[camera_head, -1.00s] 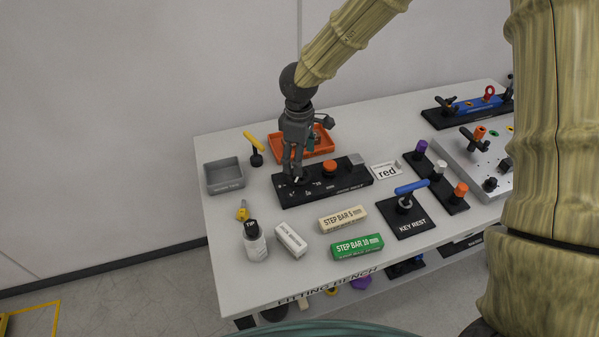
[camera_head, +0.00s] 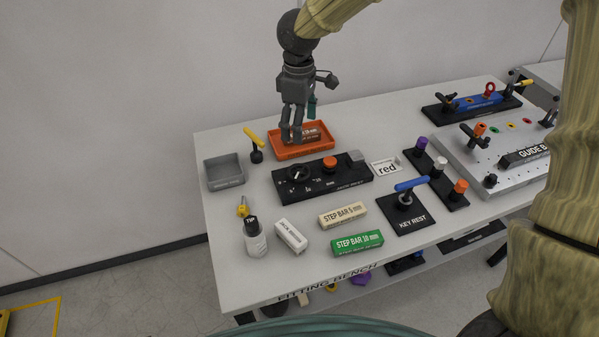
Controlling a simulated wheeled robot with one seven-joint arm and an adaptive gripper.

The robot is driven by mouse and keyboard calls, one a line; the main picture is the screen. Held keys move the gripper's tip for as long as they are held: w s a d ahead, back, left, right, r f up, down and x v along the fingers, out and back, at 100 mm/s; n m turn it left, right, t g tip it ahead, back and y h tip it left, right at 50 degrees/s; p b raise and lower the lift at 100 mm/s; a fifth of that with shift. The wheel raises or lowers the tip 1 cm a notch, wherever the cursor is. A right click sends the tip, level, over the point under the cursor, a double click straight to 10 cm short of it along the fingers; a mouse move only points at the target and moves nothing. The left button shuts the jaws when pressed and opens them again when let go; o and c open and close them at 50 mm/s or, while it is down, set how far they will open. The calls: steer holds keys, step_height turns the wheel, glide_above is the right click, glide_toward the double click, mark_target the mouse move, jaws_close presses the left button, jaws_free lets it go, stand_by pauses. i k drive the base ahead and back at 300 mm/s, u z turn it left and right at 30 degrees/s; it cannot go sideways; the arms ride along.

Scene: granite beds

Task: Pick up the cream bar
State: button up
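The cream bar (camera_head: 343,215), lettered STEP BAR 5 mm, lies flat on the white bench, just behind the green bar (camera_head: 357,243) lettered STEP BAR 10 mm. All of its top is in view. My gripper (camera_head: 292,138) points down at the orange tray, to the left of and well behind the cream bar, and apart from it. Its two fingers show close together with a narrow gap; how far they are open is unclear. No bar is seen between them.
The orange tray (camera_head: 275,151) stands at the back, with a black dial panel (camera_head: 345,185) in front of it. A white box (camera_head: 291,236) and a bottle (camera_head: 255,240) stand left of the bars.

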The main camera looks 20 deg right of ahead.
mark_target(346, 215)
steer(key=k, duration=1)
